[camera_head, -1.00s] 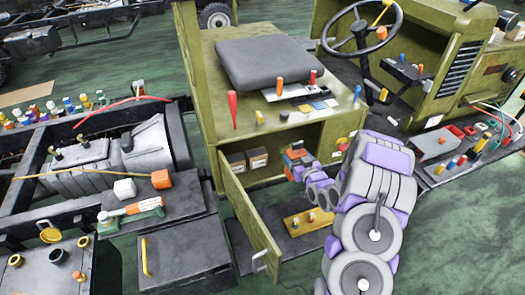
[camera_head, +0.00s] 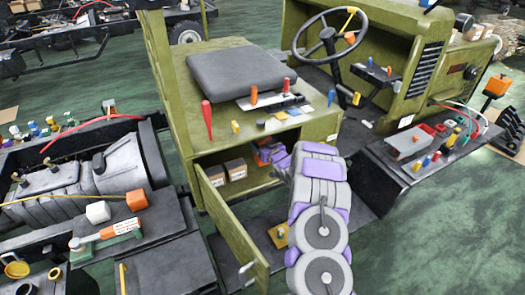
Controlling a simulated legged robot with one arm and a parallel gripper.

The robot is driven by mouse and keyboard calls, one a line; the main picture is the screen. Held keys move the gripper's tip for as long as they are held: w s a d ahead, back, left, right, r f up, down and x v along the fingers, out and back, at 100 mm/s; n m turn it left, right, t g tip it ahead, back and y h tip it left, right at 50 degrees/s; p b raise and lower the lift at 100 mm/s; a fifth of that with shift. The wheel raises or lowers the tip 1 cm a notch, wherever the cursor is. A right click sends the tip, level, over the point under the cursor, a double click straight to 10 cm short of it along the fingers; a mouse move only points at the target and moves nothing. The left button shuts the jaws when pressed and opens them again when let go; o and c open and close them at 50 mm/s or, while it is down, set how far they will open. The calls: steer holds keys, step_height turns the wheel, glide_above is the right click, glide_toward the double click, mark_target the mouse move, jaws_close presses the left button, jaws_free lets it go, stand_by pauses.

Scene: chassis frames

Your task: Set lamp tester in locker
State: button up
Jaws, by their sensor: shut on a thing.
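The locker (camera_head: 257,179) is the olive compartment under the seat, with its door (camera_head: 230,232) swung open toward the front left. My gripper (camera_head: 266,153) reaches into the locker opening, right of two small cardboard boxes (camera_head: 236,169). It is shut on the lamp tester, of which only a little orange shows by the fingers. My own purple and grey arm hides the right part of the opening and most of the gripper. I cannot tell whether the tester touches the locker floor.
The grey seat (camera_head: 245,73) and a red lever (camera_head: 207,120) are above the opening. A yellow plate (camera_head: 279,236) lies on the dark step below, partly behind my arm. A dark bench with tools (camera_head: 135,235) stands left of the door.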

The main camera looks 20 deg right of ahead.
steer(key=shift+w+d, duration=0.15)
steer(key=shift+w, duration=0.05)
steer(key=f, duration=0.1)
steer(key=f+b, duration=0.1)
steer(key=f, duration=0.2)
steer(key=shift+d, duration=0.3)
steer(key=shift+a+r, duration=0.1)
steer(key=shift+r, duration=0.1)
steer(key=o, duration=1)
steer(key=shift+a, duration=0.2)
steer(key=shift+o, duration=1.2)
steer(key=shift+d, duration=0.2)
